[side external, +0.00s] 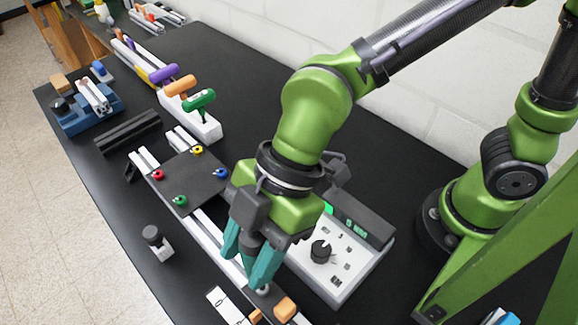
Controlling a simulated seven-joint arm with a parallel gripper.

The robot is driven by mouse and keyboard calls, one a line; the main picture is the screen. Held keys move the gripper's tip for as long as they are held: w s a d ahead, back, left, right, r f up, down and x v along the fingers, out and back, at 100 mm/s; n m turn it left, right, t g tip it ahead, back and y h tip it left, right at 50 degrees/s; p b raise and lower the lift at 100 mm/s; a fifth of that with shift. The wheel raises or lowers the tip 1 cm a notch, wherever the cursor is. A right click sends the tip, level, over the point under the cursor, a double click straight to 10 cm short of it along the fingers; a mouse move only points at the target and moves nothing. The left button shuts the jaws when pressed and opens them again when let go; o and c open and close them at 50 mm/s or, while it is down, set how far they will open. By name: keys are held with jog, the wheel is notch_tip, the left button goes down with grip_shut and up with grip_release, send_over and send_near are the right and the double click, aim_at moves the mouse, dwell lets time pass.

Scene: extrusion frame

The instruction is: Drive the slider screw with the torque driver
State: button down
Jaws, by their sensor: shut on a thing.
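My gripper (250,268), with teal fingers, points down over the near end of a long pale rail (215,240). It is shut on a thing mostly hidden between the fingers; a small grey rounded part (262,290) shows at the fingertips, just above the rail. I cannot tell whether this is the torque driver. An orange block (285,308) sits at the rail's end beside the fingertips. The slider screw cannot be made out. Purple (165,75), orange (180,87) and green (199,101) T-handled tools stand in a white holder (205,128) at the back.
A dark plate (186,182) with red, yellow, blue and green knobs lies across the rails. A white control box (335,270) with a black dial stands right of my gripper. A small dark-capped piece (155,240) stands left. A blue fixture (88,115) is at far left.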

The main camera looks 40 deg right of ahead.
aim_at(240, 243)
jog(key=shift+r, duration=0.7)
jog(key=shift+r, duration=1.55)
jog(key=shift+w, duration=0.1)
